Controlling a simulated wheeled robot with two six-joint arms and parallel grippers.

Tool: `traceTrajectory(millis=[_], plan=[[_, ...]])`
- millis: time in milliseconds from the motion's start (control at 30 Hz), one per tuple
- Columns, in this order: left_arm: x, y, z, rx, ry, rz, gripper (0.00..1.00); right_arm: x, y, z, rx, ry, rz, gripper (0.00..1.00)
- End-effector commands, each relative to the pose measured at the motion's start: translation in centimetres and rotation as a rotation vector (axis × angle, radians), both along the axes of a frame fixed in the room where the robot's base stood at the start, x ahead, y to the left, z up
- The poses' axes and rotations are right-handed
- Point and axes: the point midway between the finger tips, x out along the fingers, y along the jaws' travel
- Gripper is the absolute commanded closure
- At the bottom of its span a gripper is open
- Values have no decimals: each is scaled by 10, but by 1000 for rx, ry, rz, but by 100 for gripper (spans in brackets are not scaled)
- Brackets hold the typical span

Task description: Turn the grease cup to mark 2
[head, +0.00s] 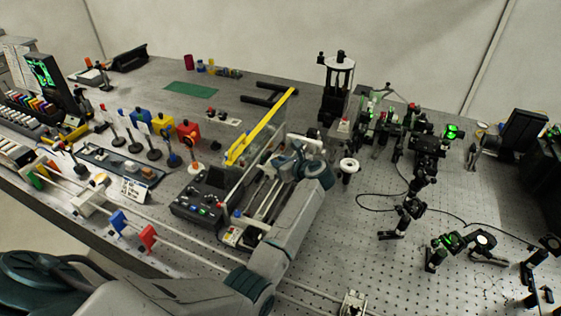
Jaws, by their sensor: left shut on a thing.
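My left arm comes in from the bottom left, and its wrist covers the area beside the yellow-edged clear panel. My left gripper (305,144) is at the far end of the wrist, shut on what seems to be the grease cup. The cup is mostly hidden by the gripper, and its marks are too small to read. My right gripper is not in view.
The yellow-edged panel (262,125) stands close left of my gripper, behind a dark control box (204,197). A white-topped black post (348,166) stands just right. Optics mounts (427,150) fill the right side. A green mat (191,90) lies at the back.

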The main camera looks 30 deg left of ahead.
Motion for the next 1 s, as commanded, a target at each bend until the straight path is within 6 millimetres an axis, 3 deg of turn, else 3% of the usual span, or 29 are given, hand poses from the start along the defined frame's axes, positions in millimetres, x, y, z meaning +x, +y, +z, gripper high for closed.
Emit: traceTrajectory(millis=[267,700,1000], plan=[[-6,3,2,1,0,-177,100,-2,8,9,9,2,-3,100],[-11,10,4,3,1,-546,100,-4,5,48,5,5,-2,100],[-12,13,1,2,0,-709,100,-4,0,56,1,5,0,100]])
